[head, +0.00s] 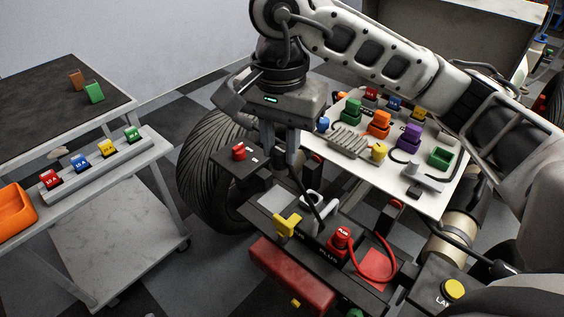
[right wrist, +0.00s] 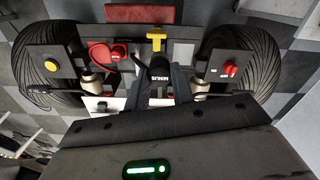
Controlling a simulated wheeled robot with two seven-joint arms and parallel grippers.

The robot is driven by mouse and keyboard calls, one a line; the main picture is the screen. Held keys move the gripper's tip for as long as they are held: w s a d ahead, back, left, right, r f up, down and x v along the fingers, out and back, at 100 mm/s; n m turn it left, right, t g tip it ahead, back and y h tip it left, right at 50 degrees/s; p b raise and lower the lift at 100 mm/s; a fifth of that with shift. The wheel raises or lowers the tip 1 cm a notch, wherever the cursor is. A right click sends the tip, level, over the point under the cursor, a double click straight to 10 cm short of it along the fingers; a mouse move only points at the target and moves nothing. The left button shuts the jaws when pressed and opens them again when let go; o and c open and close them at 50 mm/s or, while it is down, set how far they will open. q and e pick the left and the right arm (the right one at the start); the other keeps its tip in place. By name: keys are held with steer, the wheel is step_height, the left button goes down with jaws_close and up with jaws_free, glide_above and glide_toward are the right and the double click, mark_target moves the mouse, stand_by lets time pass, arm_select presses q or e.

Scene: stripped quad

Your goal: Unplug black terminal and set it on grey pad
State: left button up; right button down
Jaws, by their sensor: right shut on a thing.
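My right gripper (head: 292,168) reaches down over the stripped quad and is shut on the black terminal. In the right wrist view the black terminal (right wrist: 160,66) shows between the fingers (right wrist: 161,88), close to the MINUS lettering. In the head view the terminal is largely hidden by the gripper, and a black lead runs below it. My left gripper is not in view.
A red PLUS terminal (head: 340,240) with a looped red lead stands beside a red pad (head: 372,262). A red knob (head: 238,152) sits on the left panel. A white board (head: 425,203) holds several coloured parts behind. A cart (head: 100,170) with several fuses stands left.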

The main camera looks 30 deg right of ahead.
steer(key=w+d, duration=0.3)
steer(key=w, duration=0.5)
steer(key=shift+b, duration=0.45)
steer(key=shift+w+d, duration=0.35)
steer(key=shift+w, duration=0.55)
